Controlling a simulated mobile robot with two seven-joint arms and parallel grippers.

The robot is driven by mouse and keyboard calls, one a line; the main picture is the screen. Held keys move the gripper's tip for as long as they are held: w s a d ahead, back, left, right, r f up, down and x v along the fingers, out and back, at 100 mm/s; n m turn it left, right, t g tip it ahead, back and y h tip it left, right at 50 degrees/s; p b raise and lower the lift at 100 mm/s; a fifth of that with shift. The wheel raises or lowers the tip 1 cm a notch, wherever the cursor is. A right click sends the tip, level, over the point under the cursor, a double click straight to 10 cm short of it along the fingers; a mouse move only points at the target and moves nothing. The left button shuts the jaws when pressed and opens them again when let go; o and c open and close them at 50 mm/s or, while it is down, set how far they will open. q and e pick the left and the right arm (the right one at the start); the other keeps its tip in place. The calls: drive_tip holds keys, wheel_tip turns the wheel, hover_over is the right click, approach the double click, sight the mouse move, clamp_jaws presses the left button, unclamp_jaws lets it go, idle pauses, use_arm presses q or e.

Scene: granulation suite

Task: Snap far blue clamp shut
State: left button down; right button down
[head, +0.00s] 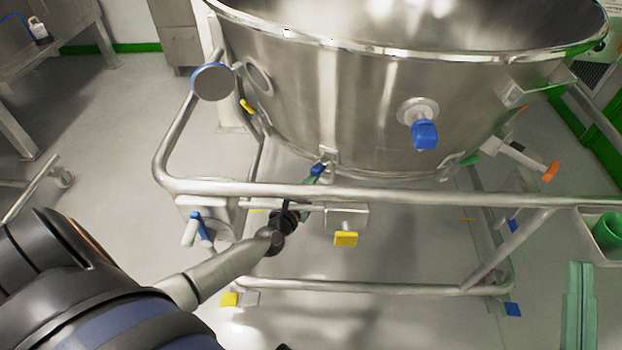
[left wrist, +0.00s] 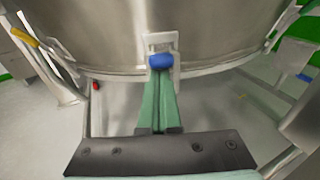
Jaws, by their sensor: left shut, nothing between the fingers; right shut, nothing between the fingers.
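The blue clamp (head: 318,168) sits on a steel bracket at the lower edge of the big steel bowl (head: 350,100). In the left wrist view its blue tab (left wrist: 160,61) stands in front of the bracket, straight ahead of my fingers. My left gripper (head: 311,179) is shut and empty, its green fingertips at the tab's lower edge; I cannot tell if they touch it. The same fingertips show in the left wrist view (left wrist: 160,78). My right gripper (head: 579,268) is shut and empty at the lower right, away from the clamp. The clamp's lower part is hidden behind my fingers.
A tubular steel frame (head: 400,194) runs around the bowl, its top rail close to my left gripper. A blue knob (head: 424,135) sticks out of the bowl. A yellow tab (head: 346,239) hangs below the rail. A green cup (head: 607,230) stands at the right.

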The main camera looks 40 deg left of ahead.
use_arm(q)
drive_tip(key=r+g+p, duration=0.1)
drive_tip(key=p, duration=0.3)
drive_tip(key=shift+w+a+r, duration=0.15)
drive_tip(key=shift+r, duration=0.05)
use_arm(e)
wheel_tip(320, 180, down, 13)
drive_tip(key=w+m+g+h, duration=0.2)
drive_tip(key=m+g+h, duration=0.2)
drive_tip(key=g+h, duration=0.15)
use_arm(q)
drive_tip(key=shift+g+p, duration=0.3)
drive_tip(key=shift+p, duration=0.75)
drive_tip(key=shift+d+g+p, duration=0.25)
drive_tip(key=shift+g+p, duration=0.15)
drive_tip(key=shift+p, duration=0.55)
use_arm(e)
drive_tip(key=s+f+m+g, duration=0.1)
drive_tip(key=s+f+g, duration=0.6)
drive_tip(key=f, duration=0.5)
drive_tip(key=shift+s+f, duration=0.3)
drive_tip(key=shift+f, duration=0.1)
